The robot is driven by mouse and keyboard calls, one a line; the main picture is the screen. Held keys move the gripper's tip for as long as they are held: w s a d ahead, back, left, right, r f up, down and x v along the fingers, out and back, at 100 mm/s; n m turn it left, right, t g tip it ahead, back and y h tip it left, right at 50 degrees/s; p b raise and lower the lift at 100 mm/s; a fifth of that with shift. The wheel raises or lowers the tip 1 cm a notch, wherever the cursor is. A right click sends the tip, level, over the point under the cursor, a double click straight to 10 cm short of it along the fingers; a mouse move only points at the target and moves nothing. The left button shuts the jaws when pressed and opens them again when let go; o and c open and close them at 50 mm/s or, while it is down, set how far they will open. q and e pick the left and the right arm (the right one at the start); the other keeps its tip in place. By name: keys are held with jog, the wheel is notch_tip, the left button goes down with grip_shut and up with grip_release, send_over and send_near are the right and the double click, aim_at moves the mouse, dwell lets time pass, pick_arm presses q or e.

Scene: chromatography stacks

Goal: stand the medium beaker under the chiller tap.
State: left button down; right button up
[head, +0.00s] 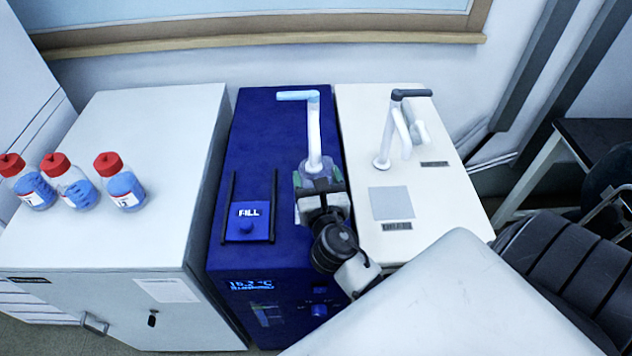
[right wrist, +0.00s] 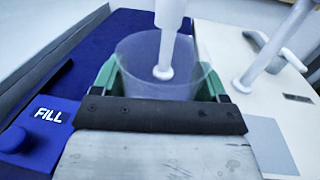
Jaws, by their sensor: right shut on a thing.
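My right gripper (head: 319,180) is shut on a clear beaker (right wrist: 136,72). Its green fingers sit on both sides of the glass in the right wrist view. The beaker looks upright, close beside the foot of the tap (right wrist: 165,40), and their outlines overlap there. I cannot tell whether its base touches the chiller top. In the head view the beaker (head: 318,171) is largely hidden by my gripper. My left gripper is out of view.
A FILL pad (head: 248,212) between two dark rails lies left of my gripper. A white unit (head: 440,190) with a dark-handled tap (head: 397,125) adjoins on the right. Several red-capped bottles (head: 121,185) stand on the white cabinet (head: 170,120) at left.

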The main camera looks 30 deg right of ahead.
jog(key=shift+w+d, duration=0.15)
jog(key=shift+w, duration=0.15)
jog(key=shift+f+b, duration=0.65)
jog(key=shift+f, duration=1.15)
jog(key=shift+f, duration=0.15)
jog(key=o, duration=1)
jog(key=shift+c, duration=0.2)
